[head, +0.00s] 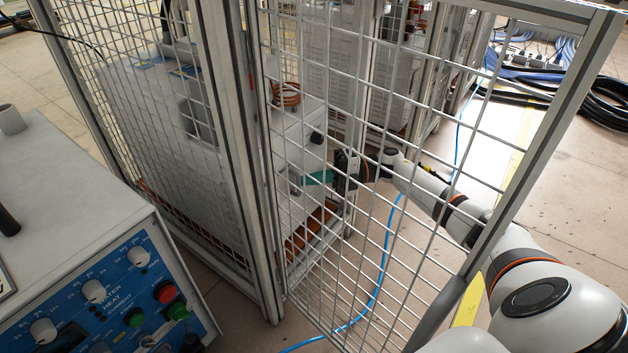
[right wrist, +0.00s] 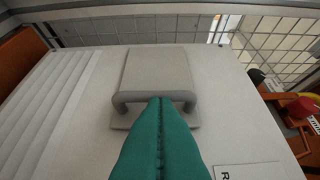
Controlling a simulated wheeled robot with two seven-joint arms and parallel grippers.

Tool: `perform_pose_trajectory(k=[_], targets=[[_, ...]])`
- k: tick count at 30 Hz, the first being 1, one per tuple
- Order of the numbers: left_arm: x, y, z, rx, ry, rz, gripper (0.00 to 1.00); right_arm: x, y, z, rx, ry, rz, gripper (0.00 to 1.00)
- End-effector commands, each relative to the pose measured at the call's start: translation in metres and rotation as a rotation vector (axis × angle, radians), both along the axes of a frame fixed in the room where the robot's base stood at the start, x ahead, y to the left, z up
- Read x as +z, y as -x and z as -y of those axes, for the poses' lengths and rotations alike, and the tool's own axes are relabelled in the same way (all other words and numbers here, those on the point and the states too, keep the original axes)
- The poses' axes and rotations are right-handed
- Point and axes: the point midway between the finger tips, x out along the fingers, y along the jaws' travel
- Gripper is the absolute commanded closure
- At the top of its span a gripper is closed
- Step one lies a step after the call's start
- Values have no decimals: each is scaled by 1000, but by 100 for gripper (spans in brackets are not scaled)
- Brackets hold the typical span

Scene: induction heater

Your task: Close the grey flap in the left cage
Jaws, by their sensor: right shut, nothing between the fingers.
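The grey flap (right wrist: 155,70) with a grey bar handle (right wrist: 128,99) is on the white face of a cabinet (right wrist: 75,150) in the right wrist view. I cannot tell how far it stands open. My right gripper (right wrist: 160,102) has green fingers, shut and empty. The fingertips overlap the middle of the handle in the picture; whether they touch it is unclear. In the head view my right gripper (head: 316,178) is seen through mesh, beside the white cabinet (head: 300,125) inside the cage. My left gripper is not in view.
The open mesh door (head: 400,220) stands between my head and my right forearm. A cage post (head: 245,170) stands left of it. A control box (head: 100,270) with knobs is at front left. A blue hose (head: 388,262) and black cables (head: 600,105) lie on the floor.

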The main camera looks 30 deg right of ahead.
Motion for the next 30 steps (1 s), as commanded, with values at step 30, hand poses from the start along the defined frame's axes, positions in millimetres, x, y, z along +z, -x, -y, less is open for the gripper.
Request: perform_pose_trajectory(k=[30], targets=[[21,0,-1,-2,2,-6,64,0,35,108,-1,-1,-1,100]])
